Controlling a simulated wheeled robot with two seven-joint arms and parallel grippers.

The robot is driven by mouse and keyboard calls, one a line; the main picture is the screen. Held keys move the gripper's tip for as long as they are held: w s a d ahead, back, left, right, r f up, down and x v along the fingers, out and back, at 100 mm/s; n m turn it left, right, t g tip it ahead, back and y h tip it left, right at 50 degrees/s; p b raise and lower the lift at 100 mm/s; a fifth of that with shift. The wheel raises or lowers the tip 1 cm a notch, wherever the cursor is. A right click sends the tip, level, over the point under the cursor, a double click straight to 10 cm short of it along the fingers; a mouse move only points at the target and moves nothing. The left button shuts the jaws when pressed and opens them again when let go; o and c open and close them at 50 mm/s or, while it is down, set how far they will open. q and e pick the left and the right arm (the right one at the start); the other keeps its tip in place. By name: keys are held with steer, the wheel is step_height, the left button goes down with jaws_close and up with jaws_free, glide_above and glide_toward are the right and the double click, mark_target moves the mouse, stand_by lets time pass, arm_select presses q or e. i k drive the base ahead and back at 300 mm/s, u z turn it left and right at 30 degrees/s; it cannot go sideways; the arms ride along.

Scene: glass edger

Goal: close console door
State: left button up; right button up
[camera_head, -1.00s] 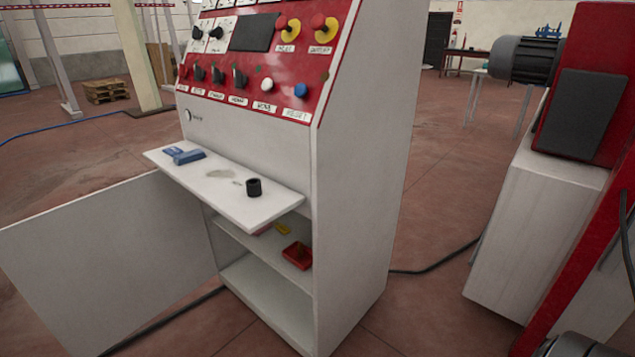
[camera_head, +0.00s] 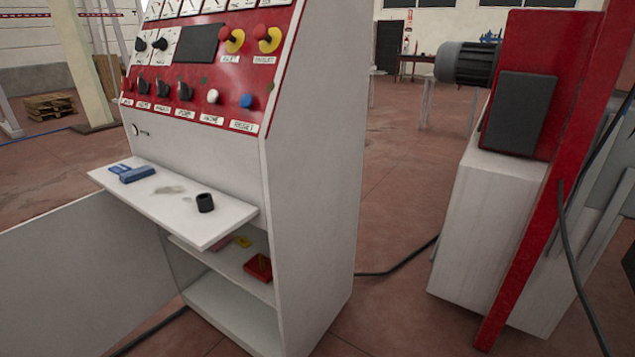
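The console (camera_head: 315,180) is a white cabinet with a sloped red control panel (camera_head: 205,75). Its door (camera_head: 70,275) is a flat grey-white panel standing wide open to the left. The door's left part is cut off by the picture edge. The open lower compartment shows inner shelves (camera_head: 225,305). A white ledge (camera_head: 172,205) juts out above the opening. Neither of my grippers is in view.
A blue object (camera_head: 132,173) and a black cylinder (camera_head: 205,203) lie on the ledge. A red tray (camera_head: 258,267) sits on the inner shelf. A red and white machine (camera_head: 490,220) with a grey motor stands at the right. A black cable (camera_head: 400,262) crosses the floor between.

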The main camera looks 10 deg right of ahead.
mark_target(77, 276)
steer(key=u, duration=2.45)
steer(key=i, duration=3.4)
steer(key=z, duration=2.65)
